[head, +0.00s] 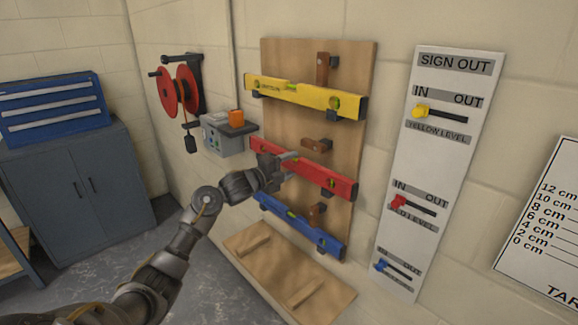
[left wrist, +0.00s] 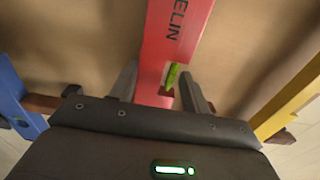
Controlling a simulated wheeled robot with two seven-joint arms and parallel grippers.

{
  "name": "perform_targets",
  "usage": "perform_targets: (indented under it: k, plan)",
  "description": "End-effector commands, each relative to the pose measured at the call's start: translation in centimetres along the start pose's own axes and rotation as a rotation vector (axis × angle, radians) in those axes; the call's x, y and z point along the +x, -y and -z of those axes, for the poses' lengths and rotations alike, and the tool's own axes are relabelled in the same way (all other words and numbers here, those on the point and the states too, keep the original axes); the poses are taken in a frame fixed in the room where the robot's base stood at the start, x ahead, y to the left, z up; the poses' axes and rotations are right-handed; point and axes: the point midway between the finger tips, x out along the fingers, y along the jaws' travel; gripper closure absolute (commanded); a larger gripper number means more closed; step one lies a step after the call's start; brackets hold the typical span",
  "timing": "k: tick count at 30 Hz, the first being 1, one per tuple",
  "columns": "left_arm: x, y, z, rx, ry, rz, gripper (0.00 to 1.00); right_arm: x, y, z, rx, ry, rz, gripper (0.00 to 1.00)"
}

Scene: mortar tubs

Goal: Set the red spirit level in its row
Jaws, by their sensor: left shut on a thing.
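The red spirit level (head: 325,178) lies along the middle row of the wooden wall board (head: 365,75), between the yellow and blue levels, sloping down to the right in the head view. My left gripper (head: 287,164) is shut on it, left of its middle. In the left wrist view the red level (left wrist: 177,45) runs between the two fingers (left wrist: 163,88), with its green vial close to one finger. I cannot tell whether its weight rests on the row's brackets. A brown turn-piece (head: 316,145) sits just above it. My right gripper is not in view.
The yellow level (head: 300,97) hangs above and the blue level (head: 300,227) below, both close to the gripper. A sign-out board (head: 430,160) is on the right. A grey box (head: 222,138) and red reel (head: 178,90) are on the left.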

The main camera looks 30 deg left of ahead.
Motion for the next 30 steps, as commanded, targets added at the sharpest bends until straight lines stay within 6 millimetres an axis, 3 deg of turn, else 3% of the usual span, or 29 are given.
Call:
perform_targets:
  k: [14, 15, 21, 30]
  plan:
    - [-0.02, 0.13, -0.04, 0.0, 0.001, 0.004, 0.78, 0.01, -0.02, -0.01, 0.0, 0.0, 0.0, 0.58]
    - [-0.02, 0.13, -0.04, 0.0, 0.001, 0.004, 0.52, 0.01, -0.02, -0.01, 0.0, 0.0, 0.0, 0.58]
    - [-0.02, 0.08, -0.03, 0.0, 0.001, 0.002, 0.28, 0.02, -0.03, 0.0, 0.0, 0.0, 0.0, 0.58]
    - [-0.2, -0.13, -0.01, 0.0, 0.0, -0.002, 0.28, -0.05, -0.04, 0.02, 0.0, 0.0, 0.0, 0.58]
